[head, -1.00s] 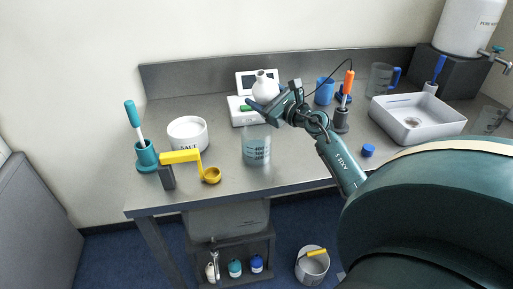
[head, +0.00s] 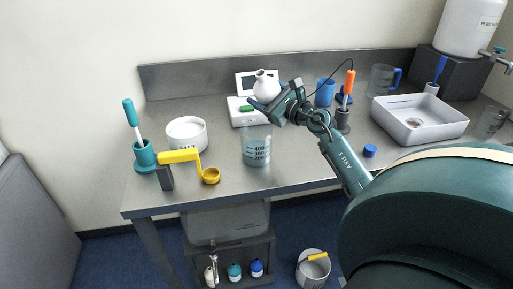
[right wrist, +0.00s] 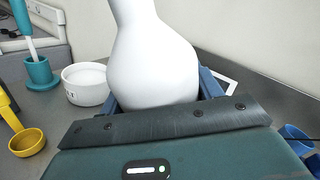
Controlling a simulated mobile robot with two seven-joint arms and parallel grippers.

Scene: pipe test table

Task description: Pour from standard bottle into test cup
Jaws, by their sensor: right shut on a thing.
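A white round-bodied bottle with a narrow neck (head: 266,88) is held in my right gripper (head: 268,103). In the right wrist view the bottle (right wrist: 152,62) stands between the blue fingers, which close around its lower body. In the head view it looks close to upright, its neck leaning slightly left. A clear graduated cup (head: 256,150) stands on the table, nearer the front edge than the bottle. Its lower part looks bluish; I cannot tell whether that is liquid. The bottle appears above and behind the cup in the picture. My left gripper is not in view.
A white scale (head: 243,118) with a display stands behind the cup. To the left are a salt bowl (head: 187,136), a yellow scoop (head: 210,175) on its stand and a teal brush holder (head: 145,157). A white basin (head: 440,127) and a blue cap (head: 370,150) are to the right.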

